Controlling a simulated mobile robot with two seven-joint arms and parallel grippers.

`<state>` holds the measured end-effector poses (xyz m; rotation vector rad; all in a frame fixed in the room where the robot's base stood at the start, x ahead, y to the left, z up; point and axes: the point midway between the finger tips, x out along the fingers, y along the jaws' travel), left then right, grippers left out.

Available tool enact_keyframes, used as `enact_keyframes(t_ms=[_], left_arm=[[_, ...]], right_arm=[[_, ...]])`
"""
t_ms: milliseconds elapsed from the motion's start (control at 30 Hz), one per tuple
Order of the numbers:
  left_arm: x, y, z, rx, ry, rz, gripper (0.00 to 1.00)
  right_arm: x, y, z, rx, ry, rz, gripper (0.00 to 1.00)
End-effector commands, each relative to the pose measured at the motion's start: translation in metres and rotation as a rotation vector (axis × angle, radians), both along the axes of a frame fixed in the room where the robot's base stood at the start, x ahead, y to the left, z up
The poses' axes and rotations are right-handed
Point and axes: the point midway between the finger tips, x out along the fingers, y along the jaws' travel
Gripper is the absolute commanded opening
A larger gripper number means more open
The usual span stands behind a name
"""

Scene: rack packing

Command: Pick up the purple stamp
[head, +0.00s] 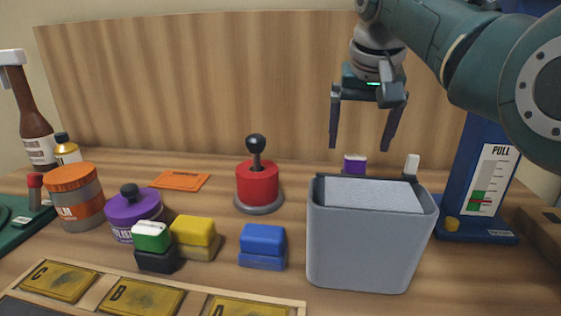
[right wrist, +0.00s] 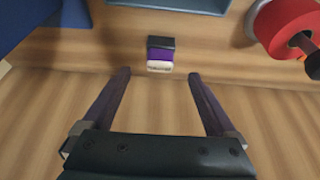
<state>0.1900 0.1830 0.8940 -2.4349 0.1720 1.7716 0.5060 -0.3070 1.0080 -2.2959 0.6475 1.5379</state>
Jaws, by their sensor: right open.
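The purple stamp (head: 355,163) stands at the back of the table behind the grey bin, its lower part hidden by the bin in the head view. In the right wrist view the purple stamp (right wrist: 160,54) shows a dark part, a purple band and a white label, just beyond the fingertips and roughly centred between them. My right gripper (head: 360,146) is open and empty, fingers pointing down above the stamp in the head view. In the right wrist view the gripper (right wrist: 158,75) has nothing between its fingers. My left gripper is not in view.
The grey bin (head: 360,250) stands in front of the stamp. A white-topped item (head: 411,164) and a blue gauge stand (head: 458,185) are to the right. A red joystick (head: 257,185) stands left. Green, yellow and blue stamps (head: 263,240) are in front.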

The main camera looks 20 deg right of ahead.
Motion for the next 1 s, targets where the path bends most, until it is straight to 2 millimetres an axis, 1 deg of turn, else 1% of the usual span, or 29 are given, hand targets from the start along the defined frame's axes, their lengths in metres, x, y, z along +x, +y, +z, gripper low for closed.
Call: enact_keyframes(t_ms=[33,100,267,367,433,533,700,900,933,1000], left_arm=[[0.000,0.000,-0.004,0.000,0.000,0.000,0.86],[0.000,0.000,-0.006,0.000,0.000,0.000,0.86],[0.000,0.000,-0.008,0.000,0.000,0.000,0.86],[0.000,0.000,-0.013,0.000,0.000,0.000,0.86],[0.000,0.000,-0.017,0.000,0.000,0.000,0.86],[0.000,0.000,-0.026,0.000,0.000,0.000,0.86],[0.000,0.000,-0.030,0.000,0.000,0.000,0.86],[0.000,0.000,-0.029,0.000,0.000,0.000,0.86],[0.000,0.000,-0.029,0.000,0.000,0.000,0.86],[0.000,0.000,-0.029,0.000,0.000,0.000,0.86]], right_arm=[[0.002,-0.002,-0.008,0.000,0.001,-0.001,0.93],[0.005,-0.004,-0.014,0.000,0.000,-0.001,0.93],[0.007,-0.005,-0.024,-0.001,-0.001,-0.001,0.93],[0.008,-0.007,-0.040,-0.001,0.002,-0.001,0.93],[0.009,-0.009,-0.055,-0.001,0.003,-0.001,0.93],[0.014,-0.011,-0.064,-0.001,-0.002,0.000,0.93],[0.016,-0.013,-0.070,-0.001,-0.002,0.000,0.93],[0.017,-0.013,-0.069,-0.002,-0.003,0.000,0.93],[0.017,-0.013,-0.069,-0.002,-0.003,0.000,0.91],[0.016,-0.013,-0.070,-0.001,-0.002,0.000,0.83]])
